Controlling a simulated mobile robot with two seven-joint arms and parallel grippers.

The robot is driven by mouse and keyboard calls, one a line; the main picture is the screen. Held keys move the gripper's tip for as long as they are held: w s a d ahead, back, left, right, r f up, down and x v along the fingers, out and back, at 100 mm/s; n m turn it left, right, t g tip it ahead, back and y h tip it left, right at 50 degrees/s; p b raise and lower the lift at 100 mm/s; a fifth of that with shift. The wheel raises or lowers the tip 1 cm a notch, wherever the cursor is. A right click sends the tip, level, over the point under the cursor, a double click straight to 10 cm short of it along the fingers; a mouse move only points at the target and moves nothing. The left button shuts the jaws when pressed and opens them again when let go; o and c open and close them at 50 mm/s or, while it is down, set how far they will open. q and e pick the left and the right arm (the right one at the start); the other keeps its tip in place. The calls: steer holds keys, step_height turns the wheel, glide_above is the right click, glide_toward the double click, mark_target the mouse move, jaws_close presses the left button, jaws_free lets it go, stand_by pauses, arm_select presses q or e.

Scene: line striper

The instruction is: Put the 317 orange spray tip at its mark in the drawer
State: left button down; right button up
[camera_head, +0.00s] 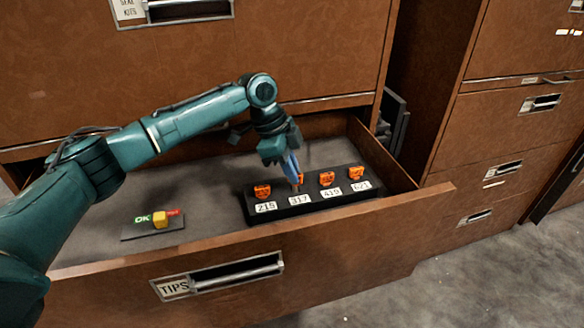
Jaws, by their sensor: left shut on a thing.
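The 317 orange spray tip (301,178) is at the 317 label (300,200) on a black rack (250,212) in the open drawer (110,258). My left gripper (295,181) reaches down over it with its jaws shut on it. The fingers hide part of the tip, and I cannot tell whether it touches the rack. My right gripper is not in view.
Orange tips stand at the 215 (262,191), 419 (327,178) and 621 (356,172) labels, close beside my gripper. The drawer floor between is bare.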

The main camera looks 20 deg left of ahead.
arm_select(q)
steer(key=shift+f, duration=1)
steer(key=c, duration=1.1)
jaws_free()
